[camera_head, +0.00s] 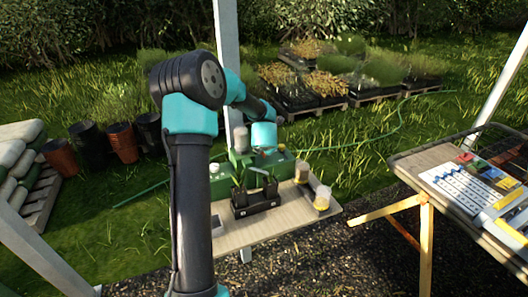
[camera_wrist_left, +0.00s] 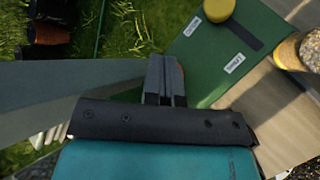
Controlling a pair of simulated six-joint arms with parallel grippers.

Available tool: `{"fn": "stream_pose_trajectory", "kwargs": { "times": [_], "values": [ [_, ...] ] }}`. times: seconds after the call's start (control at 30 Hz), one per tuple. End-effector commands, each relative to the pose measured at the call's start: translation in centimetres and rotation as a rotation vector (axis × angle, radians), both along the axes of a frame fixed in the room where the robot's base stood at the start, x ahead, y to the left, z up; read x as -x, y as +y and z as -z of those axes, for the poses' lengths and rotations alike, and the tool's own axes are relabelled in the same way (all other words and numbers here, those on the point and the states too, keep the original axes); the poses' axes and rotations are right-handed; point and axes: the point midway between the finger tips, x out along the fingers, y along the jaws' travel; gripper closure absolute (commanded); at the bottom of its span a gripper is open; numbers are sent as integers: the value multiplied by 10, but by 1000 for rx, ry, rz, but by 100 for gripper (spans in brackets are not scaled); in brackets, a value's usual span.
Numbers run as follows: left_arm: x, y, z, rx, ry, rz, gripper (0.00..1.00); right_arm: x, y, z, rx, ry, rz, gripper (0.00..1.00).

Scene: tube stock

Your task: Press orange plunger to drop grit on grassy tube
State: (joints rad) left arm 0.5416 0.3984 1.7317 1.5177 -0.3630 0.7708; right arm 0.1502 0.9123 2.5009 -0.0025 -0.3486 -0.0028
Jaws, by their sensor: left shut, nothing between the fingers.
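A green dispenser box (camera_head: 222,186) stands on the wooden bench, partly hidden by my left arm. In the left wrist view the green box (camera_wrist_left: 232,50) shows two white labels, a dark strip and a round yellow knob (camera_wrist_left: 219,10). My left gripper (camera_wrist_left: 166,62) is shut and empty, its fingertips over the box's edge. A sliver of orange-brown (camera_wrist_left: 180,72) shows beside the fingers; most of it is hidden, and I cannot tell whether they touch it. A black tray (camera_head: 256,208) with dark pots and green shoots sits in front of the box. My right gripper is out of view.
Jars with yellowish contents (camera_head: 322,198) stand at the bench's right side; one (camera_wrist_left: 311,50) shows in the wrist view. A second table (camera_head: 432,160) with a printed board is at right.

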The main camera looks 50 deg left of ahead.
Motion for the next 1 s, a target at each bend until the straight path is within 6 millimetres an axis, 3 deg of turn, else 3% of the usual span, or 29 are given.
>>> {"fn": "stream_pose_trajectory", "kwargs": {
  "times": [0.67,1.0],
  "values": [
    [0,0,-14,0,-1,0,100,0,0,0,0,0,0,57],
    [0,0,-39,0,-3,-1,100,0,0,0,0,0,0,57]
  ]
}}
